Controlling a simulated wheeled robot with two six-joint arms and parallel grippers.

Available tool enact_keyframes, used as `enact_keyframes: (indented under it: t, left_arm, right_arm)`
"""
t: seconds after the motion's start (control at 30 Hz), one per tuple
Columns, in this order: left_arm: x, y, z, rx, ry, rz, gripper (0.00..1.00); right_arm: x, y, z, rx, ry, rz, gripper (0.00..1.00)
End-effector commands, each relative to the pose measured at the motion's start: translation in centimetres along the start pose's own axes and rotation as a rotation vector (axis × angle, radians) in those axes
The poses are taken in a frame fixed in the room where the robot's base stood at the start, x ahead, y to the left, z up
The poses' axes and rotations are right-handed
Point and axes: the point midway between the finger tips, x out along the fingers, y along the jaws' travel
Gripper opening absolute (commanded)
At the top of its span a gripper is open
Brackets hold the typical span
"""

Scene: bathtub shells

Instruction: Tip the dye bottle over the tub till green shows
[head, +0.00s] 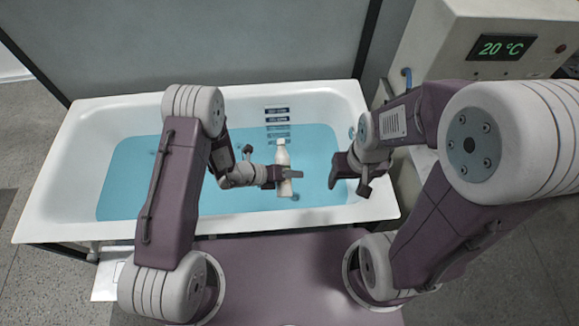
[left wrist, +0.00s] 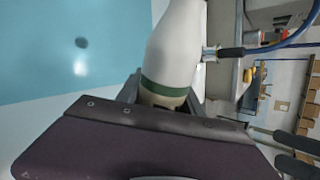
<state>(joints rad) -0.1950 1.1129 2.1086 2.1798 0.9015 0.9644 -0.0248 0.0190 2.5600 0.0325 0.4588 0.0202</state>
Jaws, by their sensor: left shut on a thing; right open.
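The dye bottle (head: 282,156) is white with a pale cap and stands about upright over the tub. My left gripper (head: 284,174) is shut on it near its lower half. In the left wrist view the bottle (left wrist: 176,45) shows a dark green band just above the jaws. The white bathtub (head: 70,180) holds blue water (head: 225,195); I see no green in the water. My right gripper (head: 350,178) is open and empty over the tub's right part, apart from the bottle.
A pale cabinet with a green "20 °C" display (head: 501,48) stands at the back right. A blue hose (head: 407,78) shows beside it. Dark labelled strips (head: 277,120) are on the tub's back inner wall. A grey wall panel (head: 200,45) closes off the back.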

Motion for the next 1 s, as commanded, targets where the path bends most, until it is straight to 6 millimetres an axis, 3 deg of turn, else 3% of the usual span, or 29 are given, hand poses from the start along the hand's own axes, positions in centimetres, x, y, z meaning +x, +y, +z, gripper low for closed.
enact_keyframes:
  t: [0.03, 0.6, 1.0]
  left_arm:
    - [-0.5, -0.5, 0.2, -0.017, 0.017, 0.000, 0.00]
    - [-2.0, -1.9, -0.6, -0.248, 0.251, 0.002, 0.00]
    - [-3.0, -3.0, -0.4, -0.359, 0.359, 0.000, 0.00]
  right_arm:
    - [-1.1, 0.0, -0.1, 0.000, 0.000, 0.000, 0.65]
    - [-6.7, -0.1, -0.7, 0.000, 0.000, 0.000, 0.65]
    - [-8.6, -0.2, -0.9, 0.000, 0.000, 0.000, 0.65]
